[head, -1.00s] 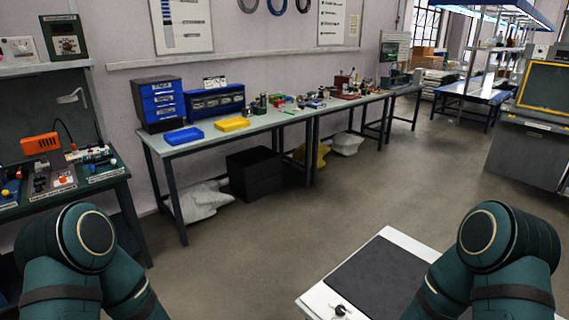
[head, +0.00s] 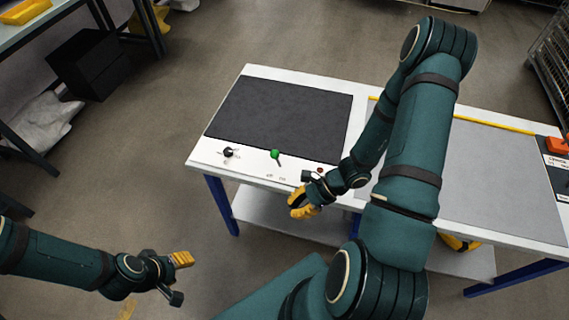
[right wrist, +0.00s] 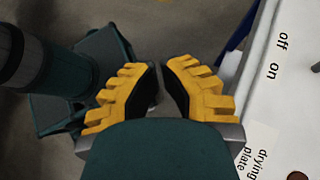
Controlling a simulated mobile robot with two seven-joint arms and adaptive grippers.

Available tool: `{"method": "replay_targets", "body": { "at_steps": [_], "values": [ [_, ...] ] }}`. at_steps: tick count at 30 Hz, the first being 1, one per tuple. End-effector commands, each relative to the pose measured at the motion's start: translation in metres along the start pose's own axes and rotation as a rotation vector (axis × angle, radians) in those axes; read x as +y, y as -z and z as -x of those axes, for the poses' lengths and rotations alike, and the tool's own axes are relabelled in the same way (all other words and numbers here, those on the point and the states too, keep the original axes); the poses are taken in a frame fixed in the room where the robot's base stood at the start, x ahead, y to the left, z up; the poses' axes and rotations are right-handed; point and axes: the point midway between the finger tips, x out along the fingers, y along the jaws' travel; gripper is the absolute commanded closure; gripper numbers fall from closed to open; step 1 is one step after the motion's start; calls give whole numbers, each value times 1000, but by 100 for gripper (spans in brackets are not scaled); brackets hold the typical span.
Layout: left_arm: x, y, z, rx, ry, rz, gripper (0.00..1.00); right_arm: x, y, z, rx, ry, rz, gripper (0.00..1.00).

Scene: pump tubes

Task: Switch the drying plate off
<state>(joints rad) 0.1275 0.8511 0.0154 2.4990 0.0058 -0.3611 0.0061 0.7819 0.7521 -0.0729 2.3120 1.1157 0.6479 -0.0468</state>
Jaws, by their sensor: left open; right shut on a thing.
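The drying plate (head: 280,115) is a dark flat square on the left of a white table. On the table's front strip stands a lever with a green knob (head: 275,154), above the "off" and "on" labels; I cannot tell its setting. The labels (right wrist: 278,57) and a "drying plate" label (right wrist: 255,150) show in the right wrist view. My right gripper (head: 302,208) is just outside the front edge, right of and apart from the lever. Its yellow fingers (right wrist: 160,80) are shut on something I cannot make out. My left gripper (head: 155,285) is open, lower left, away from the table.
A black knob (head: 228,152) stands left of the lever and a small dark red round piece (head: 320,170) to the right. A grey mat (head: 490,170) covers the table's right part. A lower shelf (head: 275,217) is underneath.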

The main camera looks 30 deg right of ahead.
Motion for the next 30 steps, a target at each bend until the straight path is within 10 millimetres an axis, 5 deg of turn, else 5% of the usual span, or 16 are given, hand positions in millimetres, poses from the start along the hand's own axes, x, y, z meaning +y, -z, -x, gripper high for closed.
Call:
{"method": "replay_targets", "body": {
  "at_steps": [6, 12, 17, 30],
  "values": [
    [-2, -2, -5, -5, -1, -2, 53, -58, 32, 70, -203, 426, -316, 100],
    [-2, -3, -6, -7, -1, -2, 53, -76, 46, 99, -262, 579, -386, 100],
    [-3, -4, -8, -8, -1, -3, 53, -85, 44, 87, -266, 582, -387, 100],
    [-7, -8, -18, -17, -2, -5, 53, -132, 33, 18, -264, 578, -387, 100]
  ]
}}
